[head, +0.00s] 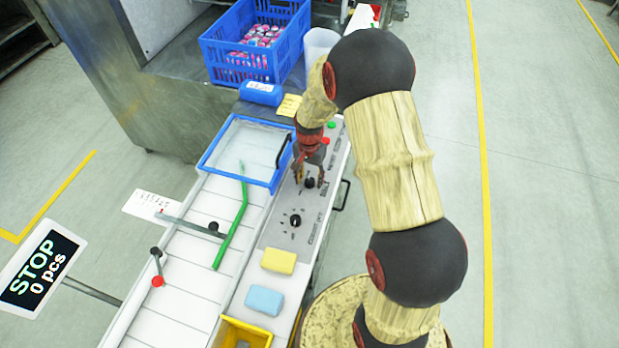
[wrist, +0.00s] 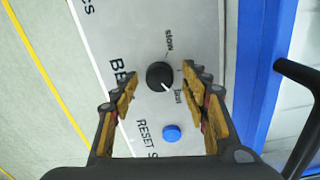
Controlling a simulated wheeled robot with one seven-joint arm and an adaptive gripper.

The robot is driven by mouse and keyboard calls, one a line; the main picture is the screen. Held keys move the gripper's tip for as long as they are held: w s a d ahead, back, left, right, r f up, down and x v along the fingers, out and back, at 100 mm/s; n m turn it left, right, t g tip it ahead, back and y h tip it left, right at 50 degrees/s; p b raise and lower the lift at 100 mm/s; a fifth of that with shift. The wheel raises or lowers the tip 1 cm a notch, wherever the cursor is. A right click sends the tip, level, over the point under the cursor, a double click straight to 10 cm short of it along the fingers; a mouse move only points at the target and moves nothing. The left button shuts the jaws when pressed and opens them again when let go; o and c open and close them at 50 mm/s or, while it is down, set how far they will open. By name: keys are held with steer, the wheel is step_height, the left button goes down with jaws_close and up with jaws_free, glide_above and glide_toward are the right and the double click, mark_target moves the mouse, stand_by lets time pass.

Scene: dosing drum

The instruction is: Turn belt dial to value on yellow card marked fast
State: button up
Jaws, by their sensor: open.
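The belt dial (wrist: 160,75) is a round black knob with a white mark pointing to the lower right, near the word "fast"; "slow" is printed above it in the wrist view. In the head view this dial (head: 309,183) is on the grey panel, just below my gripper (head: 305,168). My gripper is open, with one finger on each side of the dial in the wrist view; I cannot tell whether either touches it. A yellow card (head: 290,105) with writing too small to read lies at the panel's far end.
A second black dial (head: 295,221) is nearer on the panel. A blue button (wrist: 171,132) sits close to the belt dial. A blue-framed cover (head: 240,178) with a black handle (head: 283,150) stands left of my gripper. A display (head: 40,268) reads "STOP 0 pcs".

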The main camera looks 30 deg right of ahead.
mark_target(310, 180)
step_height(310, 180, up, 12)
stand_by(0.6)
stand_by(0.5)
